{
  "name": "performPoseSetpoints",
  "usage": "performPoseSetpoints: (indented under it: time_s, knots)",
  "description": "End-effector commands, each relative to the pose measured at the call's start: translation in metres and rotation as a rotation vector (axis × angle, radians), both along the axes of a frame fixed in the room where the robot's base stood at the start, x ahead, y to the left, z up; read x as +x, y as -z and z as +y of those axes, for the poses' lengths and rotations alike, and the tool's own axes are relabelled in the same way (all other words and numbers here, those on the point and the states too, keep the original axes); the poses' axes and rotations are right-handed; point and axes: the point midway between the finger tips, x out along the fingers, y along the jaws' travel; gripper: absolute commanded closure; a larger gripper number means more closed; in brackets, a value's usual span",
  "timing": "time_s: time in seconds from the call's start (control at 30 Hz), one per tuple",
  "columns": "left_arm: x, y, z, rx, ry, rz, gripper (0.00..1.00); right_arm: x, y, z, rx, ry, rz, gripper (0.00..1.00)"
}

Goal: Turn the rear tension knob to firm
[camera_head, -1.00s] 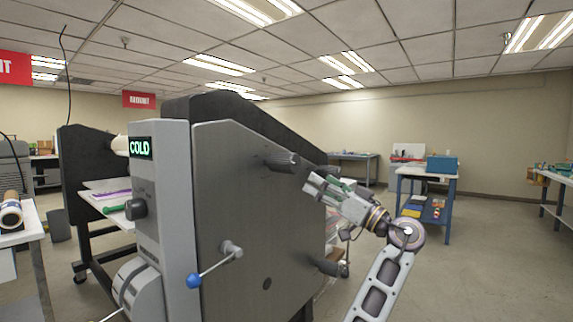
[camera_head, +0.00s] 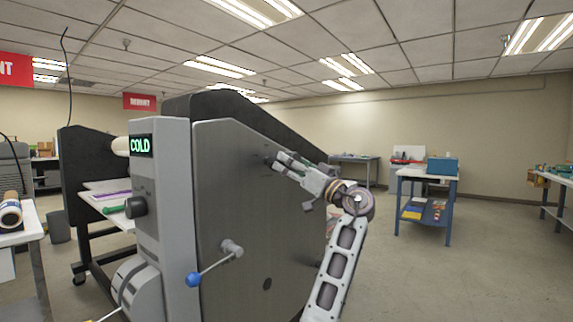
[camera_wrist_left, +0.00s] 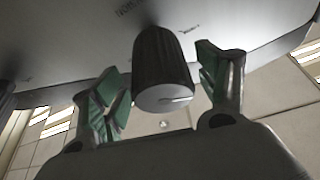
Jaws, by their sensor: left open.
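A dark ribbed knob (camera_wrist_left: 160,62) sticks out of the grey side panel, with a pale line on its end face. In the left wrist view it stands between the two green-padded fingers of my left gripper (camera_head: 279,163), with gaps on both sides. The gripper is open and its fingers reach alongside the knob. Panel lettering beside the knob is only partly readable. In the head view the gripper largely covers the knob. My right gripper is not in view.
The laminator's side panel (camera_head: 228,190) stands close by, with a blue-ended crank handle (camera_head: 194,279) low at its front. The front column has a green COLD display (camera_head: 141,146) and a black dial (camera_head: 135,207). A blue table (camera_head: 428,176) stands farther right, with open floor before it.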

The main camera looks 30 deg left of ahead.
Motion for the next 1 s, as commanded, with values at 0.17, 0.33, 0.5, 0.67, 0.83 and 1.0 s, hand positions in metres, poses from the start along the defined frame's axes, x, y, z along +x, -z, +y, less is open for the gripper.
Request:
performPoseSetpoints:
  time_s: [0.17, 0.33, 0.5, 0.67, 0.83, 1.0]
  knots:
    - [0.002, -0.006, 0.014, 0.0, -0.001, 0.0, 0.26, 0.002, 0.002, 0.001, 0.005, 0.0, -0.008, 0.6]
    - [0.003, -0.008, 0.019, 0.0, 0.0, 0.0, 0.26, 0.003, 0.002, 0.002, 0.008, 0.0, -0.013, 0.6]
    - [0.003, -0.008, 0.019, 0.0, 0.0, 0.0, 0.26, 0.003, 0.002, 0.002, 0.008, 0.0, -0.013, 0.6]
    - [0.003, -0.008, 0.019, 0.0, 0.0, 0.0, 0.35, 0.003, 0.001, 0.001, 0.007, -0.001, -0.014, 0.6]
    - [0.003, -0.008, 0.019, 0.0, 0.0, 0.0, 0.57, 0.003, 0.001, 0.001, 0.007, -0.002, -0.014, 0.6]
    - [0.003, -0.008, 0.019, 0.0, 0.0, 0.0, 0.72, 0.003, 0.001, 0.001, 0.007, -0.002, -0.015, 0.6]
